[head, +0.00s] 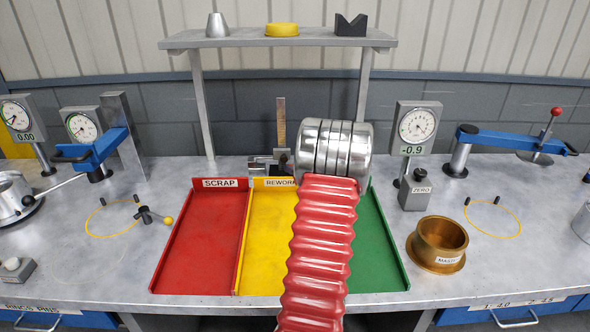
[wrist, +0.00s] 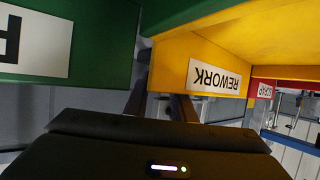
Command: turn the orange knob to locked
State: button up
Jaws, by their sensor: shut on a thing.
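I cannot see an orange knob in either view. My gripper shows in the wrist view (wrist: 160,106), low beside the yellow and green tray fronts, with the dark gripper body covering the lower part. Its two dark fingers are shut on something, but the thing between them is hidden. In the head view my silver wrist and red arm sleeve hide the gripper and the spot behind the trays.
Red SCRAP (head: 205,240), yellow REWORK (head: 265,240) and green (head: 388,265) trays lie below my arm. A height gauge (head: 281,125) stands just left of my wrist. A brass MASTER ring (head: 440,240) and a dial gauge (head: 417,125) stand right. A shelf (head: 230,42) spans above.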

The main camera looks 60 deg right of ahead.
jog(key=shift+r+m+g+h, duration=0.15)
jog(key=shift+m+g+h, duration=0.55)
jog(key=shift+m+h, duration=0.4)
jog(key=o, duration=0.8)
jog(key=shift+o, duration=0.9)
jog(key=shift+a, duration=0.1)
jog(key=v, duration=1.3)
jog(key=shift+s+a, duration=0.2)
jog(key=shift+s, duration=0.1)
jog(key=shift+r, duration=0.15)
